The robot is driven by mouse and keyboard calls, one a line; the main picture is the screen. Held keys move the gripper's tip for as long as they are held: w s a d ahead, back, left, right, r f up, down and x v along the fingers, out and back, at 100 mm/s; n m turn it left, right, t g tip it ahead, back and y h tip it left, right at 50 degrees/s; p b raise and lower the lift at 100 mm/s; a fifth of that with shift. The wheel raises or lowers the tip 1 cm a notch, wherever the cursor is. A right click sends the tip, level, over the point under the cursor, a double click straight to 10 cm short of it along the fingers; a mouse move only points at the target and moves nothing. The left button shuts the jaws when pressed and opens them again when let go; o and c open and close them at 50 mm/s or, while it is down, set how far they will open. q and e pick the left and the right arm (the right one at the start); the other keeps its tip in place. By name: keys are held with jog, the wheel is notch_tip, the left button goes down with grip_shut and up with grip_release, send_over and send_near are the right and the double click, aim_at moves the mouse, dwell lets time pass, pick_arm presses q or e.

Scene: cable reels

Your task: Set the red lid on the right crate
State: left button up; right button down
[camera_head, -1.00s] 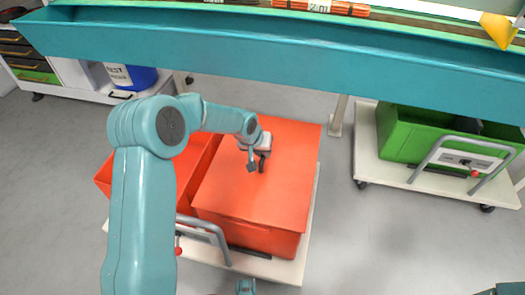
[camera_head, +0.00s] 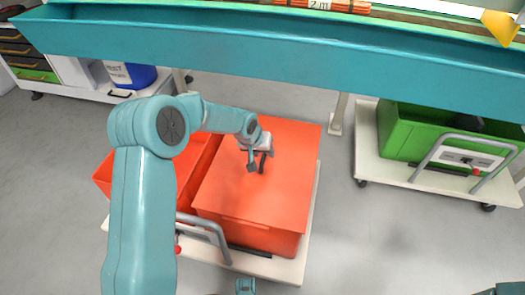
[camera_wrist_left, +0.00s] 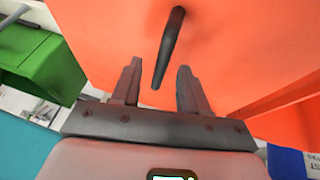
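The red lid (camera_head: 288,175) lies flat over the top of the right crate (camera_head: 250,235), covering its opening. I see no clear gap between them in the head view. My left gripper (camera_head: 257,166) is over the left-middle part of the lid. In the left wrist view, its two fingers (camera_wrist_left: 160,68) are apart, with the lid's dark bar handle (camera_wrist_left: 170,40) showing between and beyond them. The fingers do not press on the handle. The lid's red surface (camera_wrist_left: 240,45) fills much of that view.
A second red crate (camera_head: 104,178) stands left of the lidded one on the same pale cart (camera_head: 290,268) with a grey handle (camera_head: 208,226). A teal beam (camera_head: 300,52) crosses above. A green crate (camera_head: 405,135) sits on another cart at right. Grey floor lies between the carts.

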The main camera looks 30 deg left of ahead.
pick_arm(q)
jog(key=p+v, duration=0.5)
jog(key=v, duration=1.1)
jog(key=shift+r+p, duration=0.25)
jog(key=shift+p, duration=0.05)
